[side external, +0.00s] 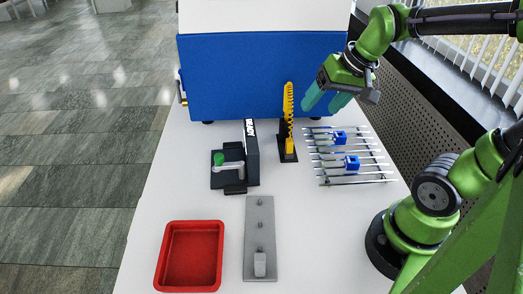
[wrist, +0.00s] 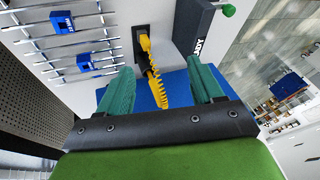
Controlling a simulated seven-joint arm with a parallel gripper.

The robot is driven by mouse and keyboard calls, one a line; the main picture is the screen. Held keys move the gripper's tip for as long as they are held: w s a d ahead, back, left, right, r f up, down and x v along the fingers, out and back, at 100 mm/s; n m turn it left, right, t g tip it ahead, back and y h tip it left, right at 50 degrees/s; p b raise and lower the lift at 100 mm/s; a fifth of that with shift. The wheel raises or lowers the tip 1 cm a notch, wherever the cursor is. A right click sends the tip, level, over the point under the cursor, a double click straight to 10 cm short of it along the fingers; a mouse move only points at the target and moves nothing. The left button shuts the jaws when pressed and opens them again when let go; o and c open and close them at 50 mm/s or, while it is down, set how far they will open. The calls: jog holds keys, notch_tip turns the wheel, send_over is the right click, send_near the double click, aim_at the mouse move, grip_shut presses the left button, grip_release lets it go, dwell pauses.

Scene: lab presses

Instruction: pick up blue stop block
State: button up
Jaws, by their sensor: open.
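Two blue stop blocks sit on the rack of metal rods on the table's right side. In the side view one block (side external: 340,137) is farther back and the other block (side external: 352,163) is nearer the front. In the wrist view they show at upper left, one block (wrist: 62,23) higher and the other block (wrist: 85,62) lower. My gripper (side external: 327,103) is above and behind the rack, near the blue machine. In the wrist view its teal fingers (wrist: 164,80) are apart with nothing held. Both blocks lie outside the fingers.
A yellow toothed piece (side external: 289,110) stands upright on a black base, left of the rack. A dark press labelled READY (side external: 251,150), a red tray (side external: 190,256) and a grey plate (side external: 260,225) stand farther left and front. The large blue machine (side external: 255,75) closes off the back.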

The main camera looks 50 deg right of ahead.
jog(key=w+d+f+m+g, duration=0.2)
jog(key=d, duration=0.7)
jog(key=g, duration=0.3)
send_over(341, 132)
jog(key=f, duration=0.1)
jog(key=shift+m+h, duration=0.3)
jog(key=shift+h, duration=0.1)
jog(key=f, duration=1)
jog(key=shift+s+a+f, duration=0.25)
jog(key=shift+a+f, duration=0.1)
jog(key=shift+a, duration=0.05)
jog(key=shift+a+f, duration=0.2)
jog(key=shift+f, duration=2.85)
jog(key=shift+c, duration=0.2)
